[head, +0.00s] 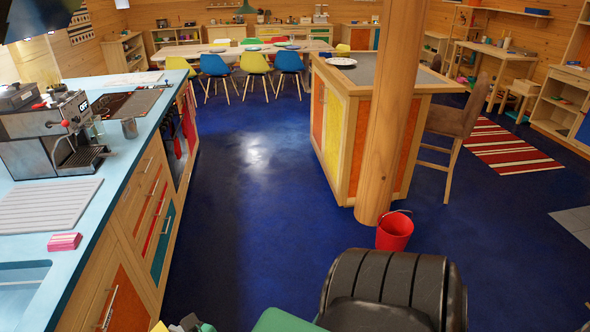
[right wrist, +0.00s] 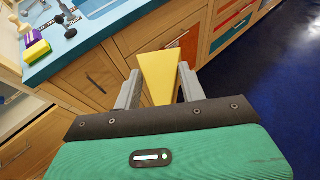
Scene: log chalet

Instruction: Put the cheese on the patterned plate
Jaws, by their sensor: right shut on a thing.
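The cheese (right wrist: 158,78) is a yellow wedge. In the right wrist view it stands between the two grey fingers of my right gripper (right wrist: 158,85), which is shut on it. In the head view, a small yellow part of the cheese (head: 159,326) and the end of my right gripper (head: 188,323) show at the bottom edge, beside the counter. A pale round plate (head: 341,62) lies on the island's grey top, far from the gripper; its pattern is too small to make out. My left gripper is not in view.
The blue counter (head: 118,168) on the left holds a coffee machine (head: 58,135), a pink sponge (head: 64,241) and a sink. A wooden post (head: 389,120) and a red bucket (head: 394,232) stand before the island (head: 348,140). The blue floor between counter and island is clear.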

